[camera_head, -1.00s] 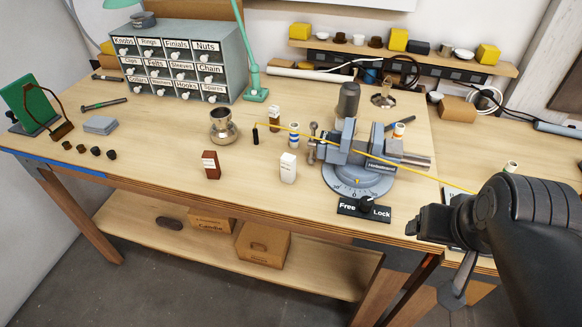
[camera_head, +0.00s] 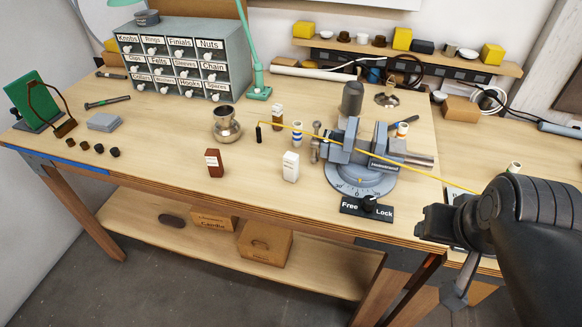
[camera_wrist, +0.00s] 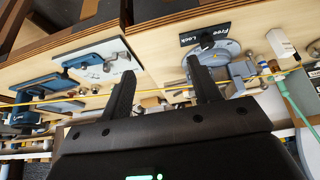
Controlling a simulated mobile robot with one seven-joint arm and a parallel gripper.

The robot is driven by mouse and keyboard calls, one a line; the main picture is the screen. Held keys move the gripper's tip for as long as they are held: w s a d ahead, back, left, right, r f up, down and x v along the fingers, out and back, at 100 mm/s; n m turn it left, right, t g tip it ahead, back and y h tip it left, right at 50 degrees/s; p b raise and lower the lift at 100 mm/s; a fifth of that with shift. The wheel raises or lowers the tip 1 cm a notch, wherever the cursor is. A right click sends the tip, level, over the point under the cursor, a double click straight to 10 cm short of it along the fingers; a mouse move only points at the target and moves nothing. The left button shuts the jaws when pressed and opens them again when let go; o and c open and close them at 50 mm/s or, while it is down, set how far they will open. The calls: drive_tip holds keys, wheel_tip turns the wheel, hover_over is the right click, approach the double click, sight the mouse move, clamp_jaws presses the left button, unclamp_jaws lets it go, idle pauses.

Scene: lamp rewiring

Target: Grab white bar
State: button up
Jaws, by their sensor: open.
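A small white upright block (camera_head: 290,167) with a label stands on the workbench, left of the vise. It also shows at the upper right of the wrist view (camera_wrist: 280,44). A longer white rod (camera_head: 316,74) lies at the back of the bench below the wall shelf. I cannot tell which of the two is the white bar. My gripper (camera_head: 432,222) is at the bench's front right, well away from both. In the wrist view its two fingers (camera_wrist: 161,68) are apart with nothing between them.
A vise (camera_head: 357,184) with a Free/Lock plate (camera_head: 366,208) stands between my gripper and the white block. A yellow wire (camera_head: 405,168) runs across the vise. A dark red block (camera_head: 214,163) and a metal pot (camera_head: 226,127) stand left of the white block.

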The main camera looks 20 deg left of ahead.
drive_tip(key=w+a+r+n+g, duration=0.1)
drive_tip(key=w+a+r+n, duration=0.2)
drive_tip(key=w+a+n, duration=0.35)
drive_tip(key=n+g, duration=0.5)
drive_tip(key=n, duration=2.2)
hover_over(291, 156)
drive_tip(key=f, duration=0.5)
drive_tip(key=shift+s+a+f, duration=0.25)
drive_tip(key=shift+s+f, duration=0.05)
drive_tip(key=shift+s, duration=0.1)
drive_tip(key=shift+a+f, duration=0.15)
drive_tip(key=shift+f, duration=0.15)
wheel_tip(291, 156, down, 5)
drive_tip(key=shift+f, duration=0.1)
drive_tip(key=f, duration=0.3)
drive_tip(key=w+f, duration=0.1)
drive_tip(key=f, duration=0.1)
drive_tip(key=shift+d, duration=0.4)
drive_tip(key=c, duration=1.1)
